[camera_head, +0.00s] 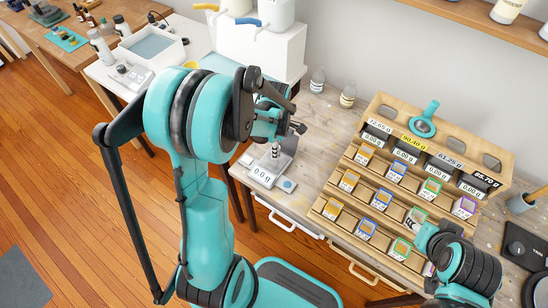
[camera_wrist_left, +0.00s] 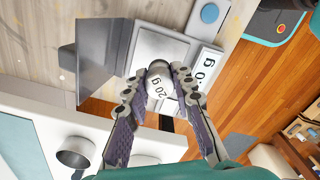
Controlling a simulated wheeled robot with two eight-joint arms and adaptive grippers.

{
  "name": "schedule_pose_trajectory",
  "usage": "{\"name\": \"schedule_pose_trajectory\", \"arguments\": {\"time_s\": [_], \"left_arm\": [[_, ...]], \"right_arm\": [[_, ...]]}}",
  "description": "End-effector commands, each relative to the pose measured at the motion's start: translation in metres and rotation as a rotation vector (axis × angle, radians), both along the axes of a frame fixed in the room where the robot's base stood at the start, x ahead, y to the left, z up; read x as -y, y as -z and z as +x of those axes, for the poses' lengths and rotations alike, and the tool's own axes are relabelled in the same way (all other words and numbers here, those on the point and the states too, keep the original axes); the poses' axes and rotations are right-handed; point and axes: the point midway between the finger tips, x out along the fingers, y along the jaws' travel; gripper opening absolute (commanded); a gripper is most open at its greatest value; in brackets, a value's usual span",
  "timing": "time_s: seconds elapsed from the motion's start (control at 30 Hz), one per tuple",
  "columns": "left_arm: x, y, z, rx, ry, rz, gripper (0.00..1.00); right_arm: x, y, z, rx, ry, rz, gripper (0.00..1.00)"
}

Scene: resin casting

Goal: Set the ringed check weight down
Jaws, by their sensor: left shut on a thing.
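The check weight (camera_wrist_left: 159,88), silver and marked "20 g", is between the fingertips of my left gripper (camera_wrist_left: 158,80) in the left wrist view. In the head view, the weight (camera_head: 275,152) shows dark rings and looks upright over the scale. My left gripper (camera_head: 277,133) is shut on it. The scale (camera_head: 262,174) reads 0.0 g; its pan (camera_wrist_left: 160,46) shows behind the weight in the left wrist view. I cannot see the weight's underside. My right gripper (camera_head: 414,219) is at the front of the wooden rack, and its jaws are too small to judge.
The wooden rack (camera_head: 341,207) holds rows of small labelled boxes and several displays right of the scale. Two bottles (camera_head: 317,80) stand at the back. A blue round button (camera_head: 288,185) is beside the scale. A white tub (camera_head: 152,47) stands on the left bench.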

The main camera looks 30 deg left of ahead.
Motion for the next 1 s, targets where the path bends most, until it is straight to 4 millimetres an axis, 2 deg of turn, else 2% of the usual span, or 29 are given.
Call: {"name": "schedule_pose_trajectory", "arguments": {"time_s": [0.17,0.4,0.8,0.83,0.9,1.0], "left_arm": [[-0.008,0.009,0.002,0.000,0.001,0.000,0.09],[-0.007,0.044,0.002,0.000,0.001,0.000,0.09],[-0.007,0.048,0.002,0.000,0.001,0.000,0.09],[-0.007,0.049,0.002,0.000,0.001,0.000,0.27],[-0.007,0.047,0.002,0.000,0.001,0.000,0.45],[-0.007,0.047,0.002,0.000,0.001,0.000,0.45]], "right_arm": [[0.000,0.005,0.000,0.000,0.000,0.000,0.40],[0.000,0.024,0.000,0.000,0.000,0.000,0.40],[0.000,0.026,0.000,0.000,0.000,0.000,0.40],[0.000,0.026,0.000,0.000,0.000,0.000,0.40],[0.000,0.025,0.000,0.000,0.000,0.000,0.40],[0.000,0.025,0.000,0.000,0.000,0.000,0.40]]}}
